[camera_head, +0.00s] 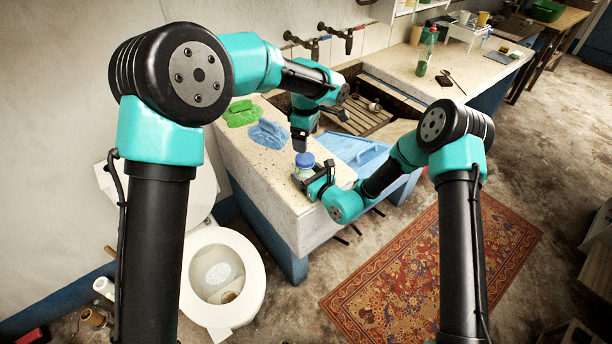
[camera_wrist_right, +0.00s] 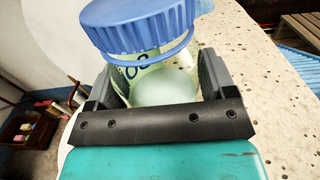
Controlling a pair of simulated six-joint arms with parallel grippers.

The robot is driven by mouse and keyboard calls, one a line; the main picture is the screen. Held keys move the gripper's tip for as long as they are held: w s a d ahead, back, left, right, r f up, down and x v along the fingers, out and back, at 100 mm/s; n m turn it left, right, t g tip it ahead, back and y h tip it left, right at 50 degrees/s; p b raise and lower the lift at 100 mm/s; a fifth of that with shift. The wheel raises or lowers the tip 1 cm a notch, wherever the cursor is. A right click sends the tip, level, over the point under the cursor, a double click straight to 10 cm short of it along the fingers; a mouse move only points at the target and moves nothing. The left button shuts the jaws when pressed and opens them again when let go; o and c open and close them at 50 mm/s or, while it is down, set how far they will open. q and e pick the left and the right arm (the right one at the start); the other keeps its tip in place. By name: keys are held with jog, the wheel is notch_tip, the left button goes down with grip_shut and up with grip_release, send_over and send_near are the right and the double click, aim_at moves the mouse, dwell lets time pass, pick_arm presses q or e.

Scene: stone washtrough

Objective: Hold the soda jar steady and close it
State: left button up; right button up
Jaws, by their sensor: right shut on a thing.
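The soda jar (camera_head: 304,174) stands on the stone counter near its front edge, its blue lid (camera_head: 305,160) on top. In the right wrist view the clear jar (camera_wrist_right: 165,88) has pale contents and dark lettering. The ribbed blue lid (camera_wrist_right: 140,22) sits over the mouth, looking tilted, with a blue ring below it. Whether it is seated cannot be told. My right gripper (camera_head: 312,181) is shut on the jar body from the side; its fingers flank the jar in the wrist view (camera_wrist_right: 160,82). My left gripper (camera_head: 300,146) points down just above the lid; its finger opening cannot be made out.
A green cloth (camera_head: 241,113) and a blue cloth (camera_head: 268,134) lie on the counter behind the jar. A blue washboard-like panel (camera_head: 355,152) is to the right. The trough (camera_head: 355,115) holds a wooden slatted rack. A toilet (camera_head: 222,275) stands at the left front.

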aim_at(305, 158)
pick_arm(q)
jog(key=n, duration=0.7)
dwell(0.3)
jog(key=shift+f, duration=4)
